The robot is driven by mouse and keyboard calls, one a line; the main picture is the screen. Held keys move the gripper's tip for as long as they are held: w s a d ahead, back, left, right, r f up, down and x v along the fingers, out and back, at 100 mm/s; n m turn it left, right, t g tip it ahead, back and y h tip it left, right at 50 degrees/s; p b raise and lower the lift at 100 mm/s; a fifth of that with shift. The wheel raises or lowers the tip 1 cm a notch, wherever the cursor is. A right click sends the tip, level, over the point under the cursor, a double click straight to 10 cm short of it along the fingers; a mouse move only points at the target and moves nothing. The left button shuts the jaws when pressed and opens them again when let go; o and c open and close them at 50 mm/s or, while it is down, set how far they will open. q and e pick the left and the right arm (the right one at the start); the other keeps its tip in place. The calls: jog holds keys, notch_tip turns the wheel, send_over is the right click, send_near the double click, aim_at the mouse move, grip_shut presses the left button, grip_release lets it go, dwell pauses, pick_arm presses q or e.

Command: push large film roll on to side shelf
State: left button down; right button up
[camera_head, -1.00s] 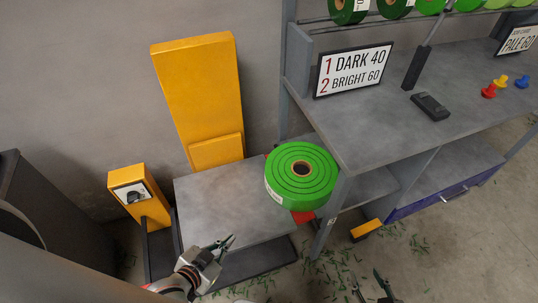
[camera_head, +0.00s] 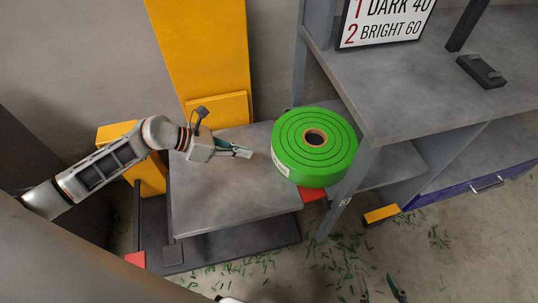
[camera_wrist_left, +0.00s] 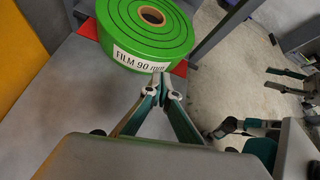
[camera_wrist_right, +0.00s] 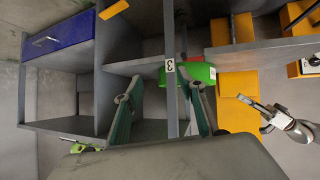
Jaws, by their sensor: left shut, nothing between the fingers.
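The large green film roll (camera_head: 290,152) lies flat at the right end of the grey lift platform (camera_head: 215,195), partly over its edge. Its label reads "FILM 90" in the left wrist view (camera_wrist_left: 148,50). The side shelf (camera_head: 402,165) is the grey compartment under the bench, just right of the roll; I cannot tell whether they touch. My left gripper (camera_head: 250,153) is shut and empty, low over the platform, pointing at the roll's left side with a small apparent gap. My right gripper (camera_wrist_right: 160,75) is open and empty; its tips show at the head view's bottom edge (camera_head: 380,288).
A yellow column (camera_head: 205,60) stands behind the platform. Red pieces (camera_head: 312,194) show under the roll. A grey bench post (camera_head: 345,195) stands by the shelf's front. Green scraps litter the floor (camera_head: 335,250). A sign (camera_head: 385,22) stands on the bench.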

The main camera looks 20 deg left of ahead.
pick_arm(q)
jog(key=w+a+f+m+y, duration=0.1)
jog(key=a+f+m+y, duration=0.15)
jog(key=a, duration=0.25)
jog(key=b, duration=0.3)
send_near(273, 157)
notch_tip(273, 157, down, 4)
jog(key=shift+s+g, duration=0.1)
jog(key=shift+g, duration=0.3)
jog(key=w+d, duration=0.2)
jog(key=shift+d+r+b, duration=0.1)
jog(key=shift+d+b, duration=0.2)
jog(key=shift+w+d+r, duration=0.1)
jog(key=shift+w+d, duration=0.25)
jog(key=shift+d, duration=0.05)
pick_arm(e)
jog(key=shift+w+a+r+m+t+y, duration=0.1)
jog(key=shift+w+a+r+y, duration=0.05)
jog(key=shift+a, duration=0.35)
jog(key=shift+w+a+r+m+t+y, duration=0.1)
jog(key=shift+w+a+r+y, duration=0.1)
jog(key=shift+a, duration=0.3)
jog(key=shift+w+a+r+m+t+y, duration=0.1)
jog(key=shift+a+r+y, duration=0.05)
jog(key=shift+a, duration=0.35)
jog(key=shift+s+d+f, duration=0.1)
jog(key=shift+s+f, duration=0.05)
